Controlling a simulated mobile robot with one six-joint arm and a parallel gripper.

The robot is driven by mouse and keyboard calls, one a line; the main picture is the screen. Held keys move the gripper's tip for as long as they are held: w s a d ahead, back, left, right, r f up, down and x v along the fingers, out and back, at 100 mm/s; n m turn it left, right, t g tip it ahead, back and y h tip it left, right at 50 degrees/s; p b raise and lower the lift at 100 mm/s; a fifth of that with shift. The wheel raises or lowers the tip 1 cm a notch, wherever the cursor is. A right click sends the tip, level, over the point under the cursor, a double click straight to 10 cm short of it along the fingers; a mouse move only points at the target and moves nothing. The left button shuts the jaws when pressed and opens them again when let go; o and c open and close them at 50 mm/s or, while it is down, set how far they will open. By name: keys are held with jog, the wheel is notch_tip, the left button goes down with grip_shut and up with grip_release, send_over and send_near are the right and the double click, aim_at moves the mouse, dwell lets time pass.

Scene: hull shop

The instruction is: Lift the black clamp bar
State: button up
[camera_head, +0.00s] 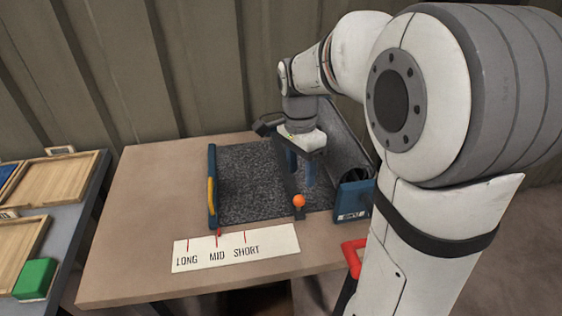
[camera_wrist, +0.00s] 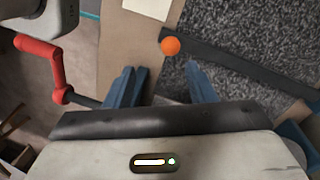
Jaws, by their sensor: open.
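The black clamp bar (camera_head: 292,185) lies across the right part of a dark speckled sheet (camera_head: 245,180) on the table, with an orange ball knob (camera_head: 299,201) at its near end. In the wrist view the bar (camera_wrist: 250,72) runs from the orange knob (camera_wrist: 171,46) down to the right. My gripper (camera_head: 300,172) is over the right part of the sheet, close to the bar. Its two blue fingers are spread with nothing held between them. In the wrist view the fingertips (camera_wrist: 162,72) are just below the bar in the picture. I cannot tell their height above it.
A blue fence (camera_head: 212,160) with a yellow part edges the sheet on the left. A blue box (camera_head: 352,200) and a red crank (camera_head: 353,255) stand at the right. A LONG/MID/SHORT card (camera_head: 225,262) lies in front. The table's left side is clear. Wooden trays (camera_head: 62,180) stand further left.

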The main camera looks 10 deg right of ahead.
aim_at(299, 196)
jog(key=f, duration=0.3)
jog(key=f+m+b, duration=0.1)
jog(key=f, duration=0.2)
jog(key=f+m, duration=0.1)
jog(key=f, duration=0.2)
jog(key=shift+w+d+f+g, duration=0.1)
jog(key=shift+w+f+g, duration=0.15)
jog(key=shift+w+g, duration=0.05)
grip_shut()
dwell(0.3)
